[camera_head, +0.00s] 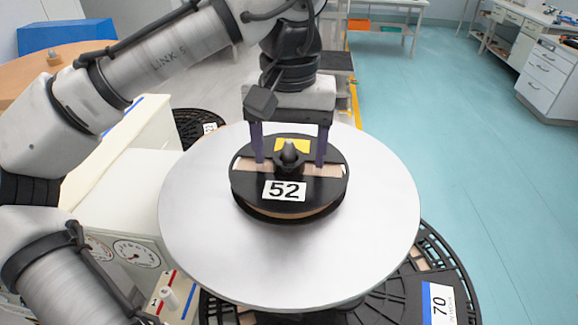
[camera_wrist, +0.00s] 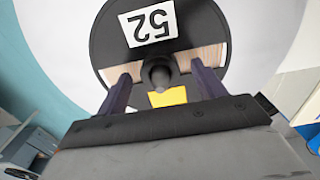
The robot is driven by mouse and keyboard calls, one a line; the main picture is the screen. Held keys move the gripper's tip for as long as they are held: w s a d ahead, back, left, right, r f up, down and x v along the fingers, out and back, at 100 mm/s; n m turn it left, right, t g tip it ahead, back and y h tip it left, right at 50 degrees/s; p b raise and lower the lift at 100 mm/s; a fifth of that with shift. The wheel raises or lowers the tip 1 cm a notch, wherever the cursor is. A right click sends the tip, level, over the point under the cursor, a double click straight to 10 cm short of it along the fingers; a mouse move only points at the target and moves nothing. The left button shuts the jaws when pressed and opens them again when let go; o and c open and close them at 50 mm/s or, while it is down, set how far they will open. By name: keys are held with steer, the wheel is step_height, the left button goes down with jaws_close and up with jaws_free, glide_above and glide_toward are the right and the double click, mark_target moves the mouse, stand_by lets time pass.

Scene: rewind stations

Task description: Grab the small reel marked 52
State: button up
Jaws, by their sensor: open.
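The small reel marked 52 (camera_head: 290,206) is black with tan windings, a white label and a yellow patch. It lies flat on a round pale grey platform (camera_head: 385,210), with a dark knob standing up at its hub. In the wrist view the reel (camera_wrist: 194,25) fills the top middle. My gripper (camera_head: 290,160) is over the reel, with its two dark fingers pointing down on either side of the hub knob. In the wrist view the fingers (camera_wrist: 163,85) are apart, with a gap to the knob on each side. Whether the fingertips touch the reel is unclear.
A large black reel marked 70 (camera_head: 415,295) lies lower, under the platform's right front edge. Another dark reel (camera_head: 200,125) shows behind left. A pale machine with gauges (camera_head: 137,252) stands at left. Open floor (camera_head: 460,150) lies to the right; white drawers (camera_head: 548,80) stand beyond.

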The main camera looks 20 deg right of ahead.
steer(key=shift+f, duration=1.45)
steer(key=c, duration=1.3)
steer(key=shift+r, duration=0.1)
steer(key=shift+c, duration=0.2)
steer(key=shift+r, duration=0.1)
